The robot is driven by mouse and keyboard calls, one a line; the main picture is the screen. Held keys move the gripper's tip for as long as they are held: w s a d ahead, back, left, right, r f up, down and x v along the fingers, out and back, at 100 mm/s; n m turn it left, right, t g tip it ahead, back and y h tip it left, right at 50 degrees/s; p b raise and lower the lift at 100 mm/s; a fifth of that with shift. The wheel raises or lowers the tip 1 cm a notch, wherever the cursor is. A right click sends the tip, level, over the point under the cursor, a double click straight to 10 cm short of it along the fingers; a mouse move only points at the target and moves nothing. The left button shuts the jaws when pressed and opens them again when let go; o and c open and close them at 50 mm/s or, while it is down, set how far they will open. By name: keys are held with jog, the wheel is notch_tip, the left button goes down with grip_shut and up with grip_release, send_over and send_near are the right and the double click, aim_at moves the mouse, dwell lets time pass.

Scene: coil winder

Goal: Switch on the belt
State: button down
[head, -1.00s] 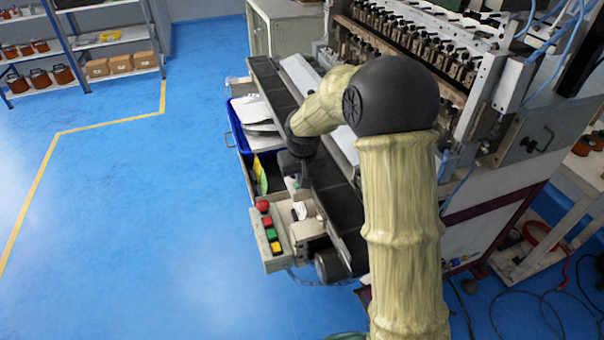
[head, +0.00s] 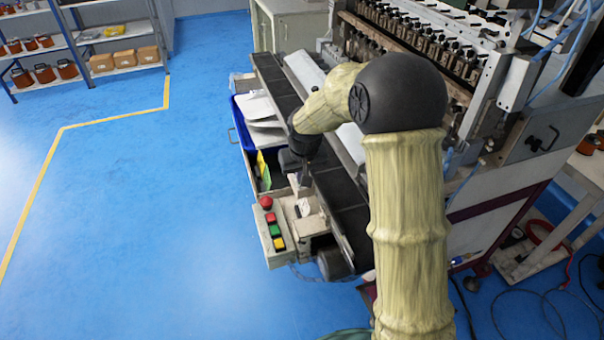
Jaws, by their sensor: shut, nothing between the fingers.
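The belt (head: 345,208) is a long black strip along the front of the machine. A control box (head: 266,240) sits at its near end, on the left side. On the box are a red mushroom button (head: 266,202), a smaller red button (head: 270,218), a green button (head: 274,230) and a yellow button (head: 279,243). My gripper (head: 304,181) is shut and empty. It points down near the belt's left edge, above and to the right of the buttons in the picture, apart from them. Its fingertips are small and partly hard to make out.
The coil winder (head: 420,45) stands behind the belt. A blue bin (head: 242,140) with white sheets is left of the belt. Shelves (head: 110,35) with orange coils and boxes stand far left. The blue floor left of the box is clear. Cables (head: 545,300) lie at lower right.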

jog(key=shift+w+r+p, duration=0.1)
jog(key=shift+r+p, duration=0.3)
jog(key=r+p, duration=0.1)
jog(key=r, duration=0.1)
jog(key=r+p, duration=0.2)
jog(key=shift+d, duration=0.4)
jog(key=s+d+r+b, duration=0.1)
jog(key=s+d+r, duration=0.1)
jog(key=r, duration=0.6)
jog(key=shift+d+r, duration=0.15)
jog(key=shift+d, duration=0.45)
jog(key=shift+s, duration=0.15)
jog(key=s+d+f+m+p, duration=0.1)
jog(key=s+d+f+p, duration=0.1)
jog(key=s, duration=0.8)
jog(key=s+d+f+m+p, duration=0.1)
jog(key=s+d, duration=0.3)
jog(key=s, duration=0.7)
jog(key=shift+s+d+f+m+g+p, duration=0.3)
jog(key=shift+f+g+p, duration=0.1)
jog(key=shift+f, duration=0.4)
